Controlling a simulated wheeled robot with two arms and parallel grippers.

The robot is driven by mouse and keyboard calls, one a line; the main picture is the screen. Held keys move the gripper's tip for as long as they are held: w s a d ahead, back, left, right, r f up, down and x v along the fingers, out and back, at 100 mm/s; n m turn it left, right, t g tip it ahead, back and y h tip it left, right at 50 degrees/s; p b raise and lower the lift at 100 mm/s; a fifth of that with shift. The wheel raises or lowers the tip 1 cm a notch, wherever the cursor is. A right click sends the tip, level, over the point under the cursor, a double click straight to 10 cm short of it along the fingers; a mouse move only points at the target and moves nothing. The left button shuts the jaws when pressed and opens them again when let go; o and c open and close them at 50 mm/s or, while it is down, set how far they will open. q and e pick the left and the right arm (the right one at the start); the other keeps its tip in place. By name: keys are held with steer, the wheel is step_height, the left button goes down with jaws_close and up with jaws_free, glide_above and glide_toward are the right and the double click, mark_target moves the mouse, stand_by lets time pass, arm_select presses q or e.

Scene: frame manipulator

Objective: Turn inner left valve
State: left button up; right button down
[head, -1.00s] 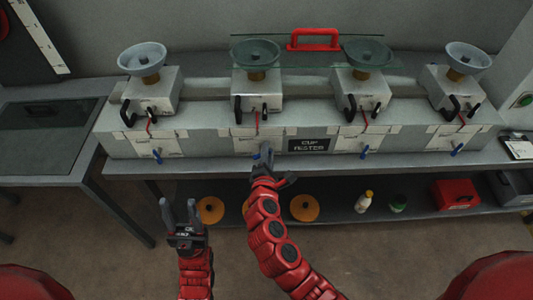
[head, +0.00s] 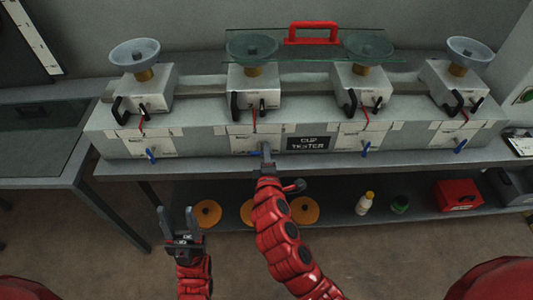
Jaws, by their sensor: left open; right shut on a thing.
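The inner left valve has a small blue handle (head: 255,152) low on the front of the long grey bench unit, left of the black "Cup Tester" sign (head: 308,143). My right gripper (head: 266,153) is at this valve and shut on its handle. The gripper hides part of the handle, and the blue end shows to its left. My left gripper (head: 177,220) is open and empty, low in front of the bench with its fingers pointing up. Other blue valve handles show at the far left (head: 151,155), inner right (head: 366,149) and far right (head: 461,145).
The lower shelf (head: 335,205) holds orange discs (head: 304,210), two bottles (head: 364,203) and a red box (head: 457,195). A dark-topped table (head: 38,165) stands at left.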

stand_by(0.3)
steer(key=c, duration=1.1)
jaws_free()
steer(key=shift+s+r+p, duration=0.55)
steer(key=shift+s, duration=2.3)
steer(key=shift+s+r+p, duration=0.55)
steer(key=shift+s+p, duration=0.05)
steer(key=shift+s, duration=2.25)
steer(key=shift+s+r+p, duration=0.55)
steer(key=shift+s, duration=2.3)
